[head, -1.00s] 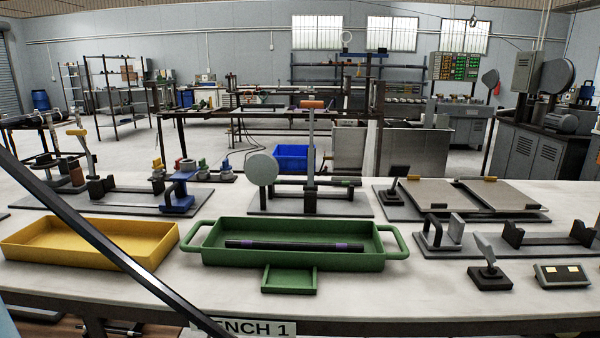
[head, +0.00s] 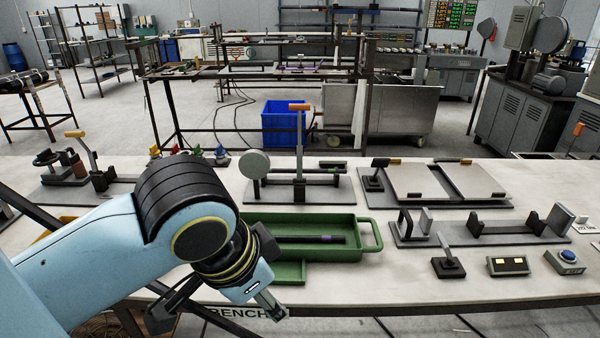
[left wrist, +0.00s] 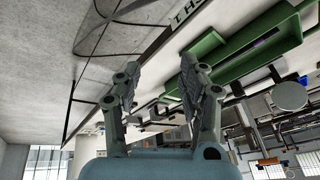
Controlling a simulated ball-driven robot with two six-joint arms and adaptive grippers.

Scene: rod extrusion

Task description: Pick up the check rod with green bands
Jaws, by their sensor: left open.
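A dark rod (head: 300,239) with purple bands lies in the green tray (head: 372,236); my left arm hides its left end. The tray also shows in the left wrist view (left wrist: 222,60), with a bit of purple on the rod (left wrist: 266,39). I cannot make out a rod with green bands. A dark bar (head: 325,180) lies across the lever fixture behind the tray; its markings are too small to tell. My left gripper (head: 274,304) is near the bench's front edge, in front of the tray. In the left wrist view its jaws (left wrist: 158,85) are apart and empty.
The lever fixture (head: 300,150) stands upright behind the tray. Two flat plates (head: 432,182), a V-block stand (head: 480,228) and small button boxes (head: 508,265) occupy the right side. My arm mostly hides the yellow tray.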

